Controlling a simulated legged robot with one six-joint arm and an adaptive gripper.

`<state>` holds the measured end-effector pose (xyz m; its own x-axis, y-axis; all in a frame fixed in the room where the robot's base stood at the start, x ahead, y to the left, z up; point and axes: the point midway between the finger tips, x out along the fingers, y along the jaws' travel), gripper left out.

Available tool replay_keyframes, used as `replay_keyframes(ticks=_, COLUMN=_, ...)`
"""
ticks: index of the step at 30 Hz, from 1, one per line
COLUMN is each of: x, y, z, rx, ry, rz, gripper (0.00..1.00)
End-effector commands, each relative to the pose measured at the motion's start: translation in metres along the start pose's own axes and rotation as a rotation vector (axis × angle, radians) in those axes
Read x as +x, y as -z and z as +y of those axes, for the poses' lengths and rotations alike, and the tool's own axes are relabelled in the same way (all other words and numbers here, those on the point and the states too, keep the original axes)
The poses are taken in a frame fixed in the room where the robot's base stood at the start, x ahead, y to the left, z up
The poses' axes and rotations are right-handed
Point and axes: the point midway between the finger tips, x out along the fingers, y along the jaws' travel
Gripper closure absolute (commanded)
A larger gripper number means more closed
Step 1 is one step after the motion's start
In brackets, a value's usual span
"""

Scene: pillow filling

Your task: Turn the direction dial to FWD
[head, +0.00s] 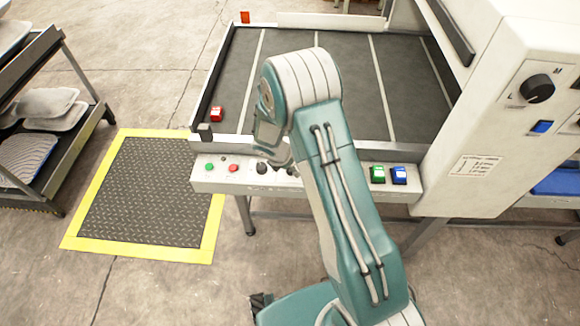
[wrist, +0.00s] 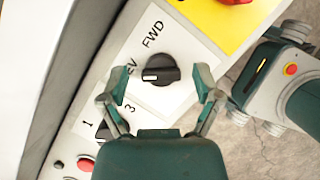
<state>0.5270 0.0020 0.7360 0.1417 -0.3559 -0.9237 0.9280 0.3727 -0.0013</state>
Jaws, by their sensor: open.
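The direction dial (wrist: 160,70) is a black knob on a white plate in the wrist view. Its white mark points left, toward a partly hidden label ending in "EV". The word FWD (wrist: 153,34) is printed above the knob. My gripper (wrist: 160,79) is open, with one finger on the left of the knob and one on the right. In the head view my arm hides most of the gripper and this part of the control panel (head: 205,184).
A second black dial (wrist: 108,128) marked 1 and 3 is beside my left finger. A red button (wrist: 86,163) is at lower left, and a yellow plate (wrist: 222,25) with a red part is at upper right. The conveyor belt (head: 235,75) lies behind the panel, carrying a red item (head: 217,114).

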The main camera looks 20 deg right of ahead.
Motion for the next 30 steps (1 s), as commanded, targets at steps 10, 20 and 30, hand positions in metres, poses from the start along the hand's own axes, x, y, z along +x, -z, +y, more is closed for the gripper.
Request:
replay_keyframes(ticks=10, x=-0.0003, y=-0.0001, z=0.0003, rx=0.0, ry=0.0, rz=0.0, gripper=1.0)
replay_keyframes(ticks=20, x=0.0003, y=0.0002, z=0.0012, rx=0.023, ry=0.008, rz=0.001, gripper=1.0)
replay_keyframes(ticks=30, x=0.0004, y=0.0001, z=0.0027, rx=0.207, ry=0.082, rz=0.001, gripper=1.0)
